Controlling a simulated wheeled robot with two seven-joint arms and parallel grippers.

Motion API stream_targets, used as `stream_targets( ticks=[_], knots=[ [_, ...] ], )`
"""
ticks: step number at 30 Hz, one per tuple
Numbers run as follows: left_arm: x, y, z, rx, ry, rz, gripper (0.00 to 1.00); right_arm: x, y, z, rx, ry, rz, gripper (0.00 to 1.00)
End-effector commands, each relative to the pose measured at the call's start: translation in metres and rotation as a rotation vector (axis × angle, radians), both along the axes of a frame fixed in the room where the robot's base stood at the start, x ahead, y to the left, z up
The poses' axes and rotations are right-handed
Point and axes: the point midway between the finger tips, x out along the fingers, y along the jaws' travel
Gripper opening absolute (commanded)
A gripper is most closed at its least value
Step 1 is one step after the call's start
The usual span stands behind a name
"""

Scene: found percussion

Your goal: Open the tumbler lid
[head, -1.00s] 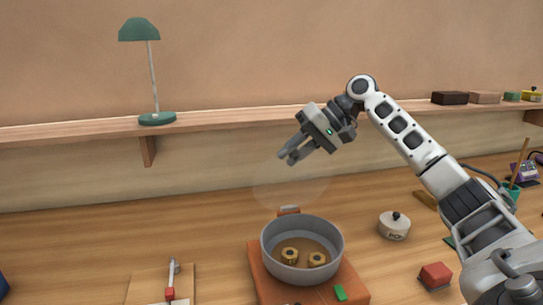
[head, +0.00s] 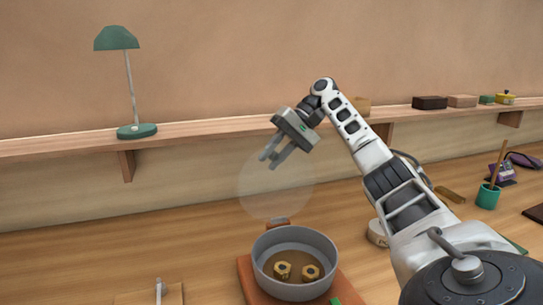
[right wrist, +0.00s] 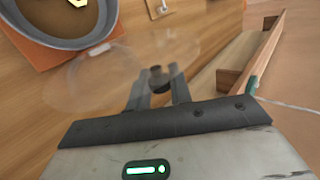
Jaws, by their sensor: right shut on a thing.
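The tumbler (head: 295,262) is a round grey pan on an orange-brown base, open at the top. Two brass hex nuts (head: 283,270) lie inside it; one also shows in the right wrist view (right wrist: 95,23). The lid looks tilted. My left gripper is not in view.
A wooden shelf (head: 200,140) with a green lamp (head: 130,90) runs along the back wall. A white lidded pot (head: 377,233) is partly hidden behind my right arm. A teal cup (head: 487,196) stands at the right. The bench left of the pan is clear at the back.

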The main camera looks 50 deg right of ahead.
Motion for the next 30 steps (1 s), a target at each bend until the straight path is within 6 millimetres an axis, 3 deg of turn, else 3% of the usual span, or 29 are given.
stream_targets(
  ticks=[4, 5, 7, 19, 24, 28, 30],
  knots=[
    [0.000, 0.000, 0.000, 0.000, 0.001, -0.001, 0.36, 0.000, 0.003, -0.003, 0.002, 0.010, 0.010, 0.00],
    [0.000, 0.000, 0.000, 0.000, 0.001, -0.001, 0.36, 0.000, 0.002, -0.003, 0.002, 0.010, 0.010, 0.24],
    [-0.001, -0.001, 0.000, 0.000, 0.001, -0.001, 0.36, -0.001, 0.002, -0.003, 0.002, 0.010, 0.010, 0.41],
    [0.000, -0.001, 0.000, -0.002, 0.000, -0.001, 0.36, 0.000, 0.001, 0.006, 0.001, 0.003, 0.006, 0.41],
    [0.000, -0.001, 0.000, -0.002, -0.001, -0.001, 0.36, 0.001, 0.002, 0.029, 0.002, 0.000, 0.008, 0.41],
    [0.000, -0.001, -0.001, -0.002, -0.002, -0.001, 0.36, -0.012, 0.014, 0.049, -0.005, -0.001, 0.010, 0.41],
    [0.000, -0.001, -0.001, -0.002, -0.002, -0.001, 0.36, -0.018, 0.022, 0.064, -0.003, -0.009, 0.009, 0.49]
  ],
)
